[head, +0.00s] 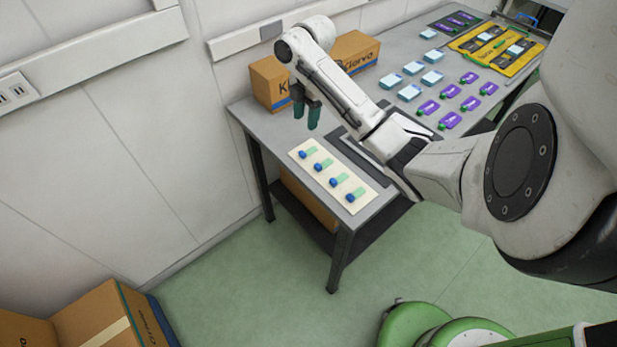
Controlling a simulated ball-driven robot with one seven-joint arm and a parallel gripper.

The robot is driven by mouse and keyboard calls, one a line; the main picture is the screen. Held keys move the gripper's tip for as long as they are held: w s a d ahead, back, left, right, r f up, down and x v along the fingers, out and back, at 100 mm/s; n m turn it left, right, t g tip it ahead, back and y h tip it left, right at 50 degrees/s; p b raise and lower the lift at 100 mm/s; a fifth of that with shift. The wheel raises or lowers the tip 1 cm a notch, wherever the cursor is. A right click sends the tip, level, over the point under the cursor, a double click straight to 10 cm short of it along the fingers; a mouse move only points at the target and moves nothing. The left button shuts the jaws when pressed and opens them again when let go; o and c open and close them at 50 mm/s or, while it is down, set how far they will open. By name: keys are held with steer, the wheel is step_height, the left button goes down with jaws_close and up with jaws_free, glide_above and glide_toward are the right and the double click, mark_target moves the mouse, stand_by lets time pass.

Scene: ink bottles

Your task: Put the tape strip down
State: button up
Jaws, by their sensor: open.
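My gripper (306,115) hangs with its dark green fingers pointing down over the near left part of the grey table (262,122). The fingers are apart, and I see nothing between them. Below and right of it, a flat cream strip (335,194) lies at the table's front edge. On it sit several small pieces in a row, each with a blue end and a green end (308,154). The gripper appears above and behind the strip's far left end, apart from it. I cannot tell for certain which of these is the tape strip.
Cardboard boxes (268,82) stand behind the gripper by the wall. A dark flat frame (345,152) lies beside the cream strip, partly behind my arm.

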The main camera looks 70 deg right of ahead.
steer(key=w+a+f+m+t, duration=0.1)
steer(key=w+a, duration=0.2)
steer(key=a, duration=0.4)
steer(key=w+a+f+m+y, duration=0.1)
steer(key=w+a+f, duration=0.15)
steer(key=a, duration=0.45)
steer(key=w+a+f+m+t, duration=0.1)
steer(key=w+a, duration=0.3)
steer(key=a, duration=0.3)
steer(key=s+a+f+m, duration=0.2)
steer(key=a, duration=0.3)
steer(key=s+a+f+m, duration=0.2)
steer(key=s+a, duration=0.1)
steer(key=a, duration=0.2)
steer(key=s+a+f+m+g+h, duration=0.1)
steer(key=s+m, duration=0.4)
steer(key=s, duration=1.1)
steer(key=shift+a+f+g+h, duration=0.3)
steer(key=shift+f+h, duration=0.25)
steer(key=shift+h, duration=0.15)
steer(key=shift+f, duration=0.15)
